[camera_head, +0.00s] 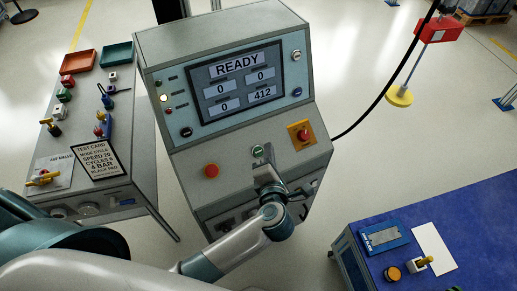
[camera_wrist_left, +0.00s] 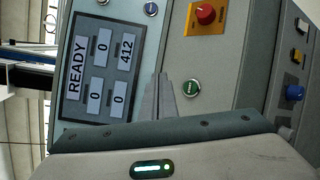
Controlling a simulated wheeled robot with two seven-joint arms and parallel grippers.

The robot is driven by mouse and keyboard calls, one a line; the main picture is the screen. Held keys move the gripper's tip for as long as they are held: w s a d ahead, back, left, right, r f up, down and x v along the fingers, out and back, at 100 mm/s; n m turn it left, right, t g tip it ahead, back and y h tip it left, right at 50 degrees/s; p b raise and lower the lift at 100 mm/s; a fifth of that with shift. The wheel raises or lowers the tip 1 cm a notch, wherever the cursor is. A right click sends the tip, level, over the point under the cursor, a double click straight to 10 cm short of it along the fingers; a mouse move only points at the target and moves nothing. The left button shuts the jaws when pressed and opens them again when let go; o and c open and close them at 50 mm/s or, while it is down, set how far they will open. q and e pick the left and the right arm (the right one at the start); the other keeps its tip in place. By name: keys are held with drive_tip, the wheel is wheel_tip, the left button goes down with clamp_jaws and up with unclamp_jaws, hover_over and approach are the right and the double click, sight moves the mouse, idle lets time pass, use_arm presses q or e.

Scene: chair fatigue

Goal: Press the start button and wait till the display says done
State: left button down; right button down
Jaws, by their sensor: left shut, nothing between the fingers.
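The console's display (camera_head: 240,82) reads READY, with three fields at 0 and one at 412. It also shows sideways in the left wrist view (camera_wrist_left: 97,67). The green start button (camera_head: 257,151) is on the sloped panel below the display. In the left wrist view the green button (camera_wrist_left: 192,89) lies just right of my fingertips. My left gripper (camera_head: 264,168) is shut and empty, its tips close to the button; its fingers also show in the wrist view (camera_wrist_left: 160,84). I cannot tell whether they touch the panel. My right gripper is not in view.
A red button (camera_head: 212,171) sits left of the green one, and a red knob on a yellow plate (camera_head: 301,134) sits right. A grey bench (camera_head: 134,130) with a test card (camera_head: 97,158) stands left. A blue-topped table (camera_head: 480,225) stands right. Floor shows between them.

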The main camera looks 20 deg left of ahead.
sight(261, 155)
use_arm(q)
drive_tip(key=shift+a+f, duration=0.1)
drive_tip(key=shift+f, duration=0.05)
drive_tip(key=f+b, duration=0.1)
drive_tip(key=b, duration=0.1)
drive_tip(key=w+a+f+b, duration=0.1)
drive_tip(key=f+b, duration=0.1)
drive_tip(key=w+a+f+b, duration=0.1)
drive_tip(key=f+b, duration=0.1)
drive_tip(key=shift+w+a+f, duration=0.15)
drive_tip(key=shift+w+f, duration=0.05)
drive_tip(key=shift+w+a+f+b, duration=0.25)
drive_tip(key=shift+a+f, duration=0.05)
drive_tip(key=shift+f, duration=0.15)
drive_tip(key=shift+w+a+f+b, duration=0.2)
drive_tip(key=shift+w+a+f, duration=0.05)
drive_tip(key=shift+f, duration=0.2)
idle(0.8)
drive_tip(key=shift+f, duration=0.15)
idle(0.6)
drive_tip(key=shift+w+a+f, duration=0.15)
drive_tip(key=shift+f, duration=0.05)
